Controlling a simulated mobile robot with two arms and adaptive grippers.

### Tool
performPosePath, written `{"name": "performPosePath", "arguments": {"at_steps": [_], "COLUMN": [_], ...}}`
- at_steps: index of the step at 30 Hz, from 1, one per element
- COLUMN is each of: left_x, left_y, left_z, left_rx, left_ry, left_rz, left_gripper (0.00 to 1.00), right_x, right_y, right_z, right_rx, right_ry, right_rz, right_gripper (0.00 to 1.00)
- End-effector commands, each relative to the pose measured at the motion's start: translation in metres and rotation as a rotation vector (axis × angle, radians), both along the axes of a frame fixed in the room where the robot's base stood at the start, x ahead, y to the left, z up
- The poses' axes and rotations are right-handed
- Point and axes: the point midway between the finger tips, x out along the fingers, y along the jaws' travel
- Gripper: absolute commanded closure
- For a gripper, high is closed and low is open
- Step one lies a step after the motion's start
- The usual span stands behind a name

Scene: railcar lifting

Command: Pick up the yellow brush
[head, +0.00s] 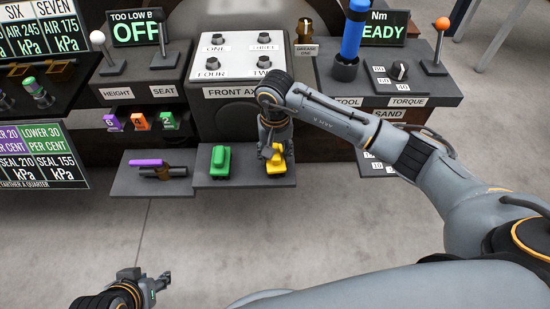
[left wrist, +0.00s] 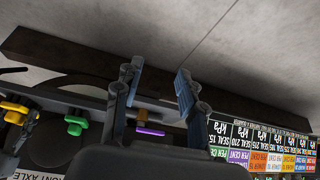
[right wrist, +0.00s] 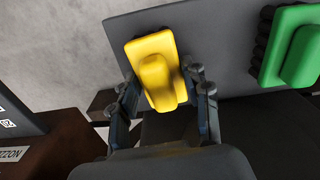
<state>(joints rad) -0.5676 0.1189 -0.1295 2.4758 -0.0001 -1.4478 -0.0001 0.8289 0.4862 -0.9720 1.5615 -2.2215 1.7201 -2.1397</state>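The yellow brush (head: 275,164) rests on the dark grey shelf below the FRONT AXLE panel, next to the green brush (head: 220,161). My right gripper (head: 275,148) points down right over the yellow brush. In the right wrist view, the right gripper (right wrist: 160,80) is open, with one finger on each side of the yellow brush (right wrist: 157,68); small gaps seem to show, and contact cannot be made out. My left gripper (head: 160,283) is low at the left, away from the shelves; in the left wrist view the left gripper (left wrist: 158,75) is open and empty.
A purple-handled tool (head: 160,167) lies on the shelf to the left. The green brush (right wrist: 300,45) is close beside the yellow one. The console (head: 240,90) stands directly behind the shelf. The floor (head: 190,245) in front is clear.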

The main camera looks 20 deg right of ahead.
Motion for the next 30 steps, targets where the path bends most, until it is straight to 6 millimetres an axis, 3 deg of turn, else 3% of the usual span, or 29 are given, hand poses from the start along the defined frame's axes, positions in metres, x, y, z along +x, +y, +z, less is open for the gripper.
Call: {"name": "performPosePath", "arguments": {"at_steps": [1,3,4,17,21,30], "left_x": [0.0,0.0,0.0,-0.009,-0.032,-0.031], "left_y": [0.0,0.0,0.0,0.002,0.009,0.009], "left_z": [0.0,0.0,0.0,-0.001,-0.003,0.013], "left_rx": [0.0,0.0,0.0,0.008,0.029,0.028], "left_ry": [0.0,0.0,0.0,0.042,0.145,0.14], "left_rz": [0.0,0.0,0.0,0.003,0.012,0.011], "left_gripper": [0.6,0.6,0.6,0.6,0.6,0.6], "right_x": [0.0,0.0,0.0,0.001,0.002,-0.055], "right_y": [0.0,0.0,0.0,-0.001,-0.001,0.026], "right_z": [0.0,0.0,0.0,0.011,0.036,0.099], "right_rx": [0.0,0.0,0.0,-0.002,-0.001,0.0], "right_ry": [0.0,0.0,0.0,-0.003,-0.006,-0.002], "right_rz": [0.0,0.0,0.0,-0.001,0.0,0.007], "right_gripper": [0.73,0.88,0.89,0.89,0.89,0.89]}}
